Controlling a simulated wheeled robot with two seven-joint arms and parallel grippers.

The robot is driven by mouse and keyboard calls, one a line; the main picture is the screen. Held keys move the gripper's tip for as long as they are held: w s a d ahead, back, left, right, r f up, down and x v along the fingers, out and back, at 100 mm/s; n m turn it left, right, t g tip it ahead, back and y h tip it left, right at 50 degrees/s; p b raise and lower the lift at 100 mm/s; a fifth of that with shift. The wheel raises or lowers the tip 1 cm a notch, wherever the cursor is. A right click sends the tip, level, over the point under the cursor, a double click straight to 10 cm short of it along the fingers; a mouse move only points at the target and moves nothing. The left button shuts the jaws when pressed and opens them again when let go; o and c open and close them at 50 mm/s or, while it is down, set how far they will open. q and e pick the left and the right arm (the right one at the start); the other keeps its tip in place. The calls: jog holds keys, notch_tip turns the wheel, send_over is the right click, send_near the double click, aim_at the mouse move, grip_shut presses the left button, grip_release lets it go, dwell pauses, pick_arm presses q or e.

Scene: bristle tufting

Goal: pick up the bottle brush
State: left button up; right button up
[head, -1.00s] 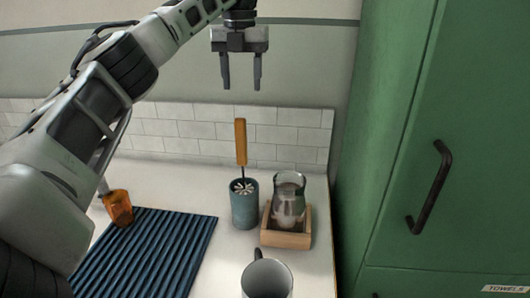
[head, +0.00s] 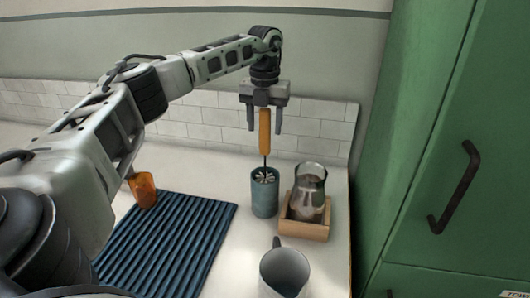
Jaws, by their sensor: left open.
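The bottle brush has an orange-brown handle (head: 264,134) and stands upright, its bristle end down in a blue-grey cylindrical holder (head: 264,197) on the counter. My left gripper (head: 264,126) is open and points down, with one finger on each side of the upper handle. Whether the fingers touch the handle cannot be told. The lower part of the brush is hidden inside the holder. My right gripper is not in view.
A glass jar (head: 308,190) sits in a wooden tray (head: 305,229) right of the holder. A grey mug (head: 284,272) stands in front. A ribbed blue mat (head: 170,240) and an amber bottle (head: 143,190) are at left. A green cabinet (head: 430,150) borders the right.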

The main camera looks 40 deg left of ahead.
pick_arm(q)
jog(key=shift+f, duration=0.85)
jog(key=c, duration=1)
jog(key=shift+r, duration=0.15)
